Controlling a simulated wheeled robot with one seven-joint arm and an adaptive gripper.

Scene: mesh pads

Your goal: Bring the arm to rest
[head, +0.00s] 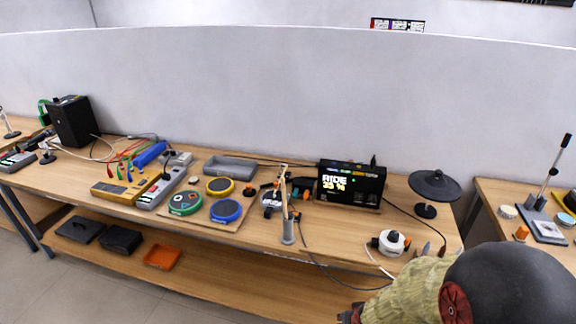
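My arm shows in the head view at the bottom right, as a large dark rounded link and a mottled yellow-green section in front of the table's right end. A small dark and red piece shows at the bottom edge, left of that section; I cannot tell what it is. I cannot make out my gripper's fingers or anything held. The long wooden table (270,250) stands behind the arm, and the arm hides part of its front right corner. I cannot tell whether the arm touches the table.
Mesh pads, yellow (220,186) and blue (225,211), lie beside a green round pad (185,202) on a board. A lit black display (350,184), a black disc on a stand (435,186) and a white round device (391,242) are nearer the arm. A second table (500,200) stands right.

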